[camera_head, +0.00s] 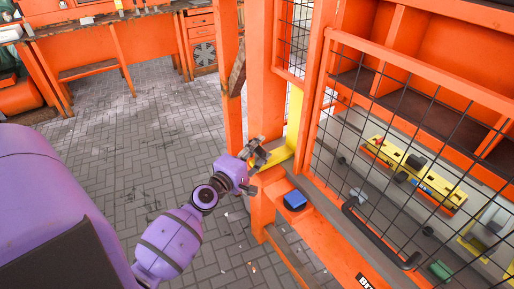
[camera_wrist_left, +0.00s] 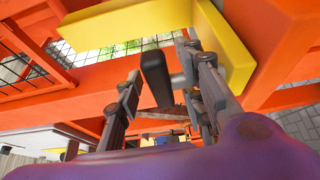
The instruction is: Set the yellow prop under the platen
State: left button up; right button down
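The yellow prop (camera_head: 294,118) is an angled yellow piece at the orange post, with one upright limb and one limb low by my gripper. In the left wrist view the prop (camera_wrist_left: 222,48) shows close up as an L shape beyond the fingers. My left gripper (camera_head: 260,153) is at the prop's lower end. In the left wrist view its fingers (camera_wrist_left: 168,88) stand apart, with a dark handle-like bar (camera_wrist_left: 156,78) between them. A gap shows beside the bar; contact with the prop cannot be told. I cannot single out the platen. My right gripper is out of view.
An orange frame with a black mesh guard (camera_head: 400,130) fills the right side. A black handle (camera_head: 375,240) is on the guard. Orange benches (camera_head: 115,45) stand behind; the paved floor (camera_head: 150,120) between is clear.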

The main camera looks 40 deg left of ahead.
pick_arm(q)
jog(key=shift+w, duration=0.1)
jog(key=shift+c, duration=0.5)
grip_shut()
send_near(289, 131)
jog(key=w, duration=0.4)
jog(key=shift+w+a+p, duration=0.25)
jog(key=shift+p, duration=0.05)
jog(key=shift+w+d, duration=0.1)
jog(key=shift+w, duration=0.05)
jog(key=shift+r, duration=0.1)
jog(key=shift+c, duration=1.4)
grip_release()
jog(key=o, duration=0.4)
jog(key=shift+w, duration=0.1)
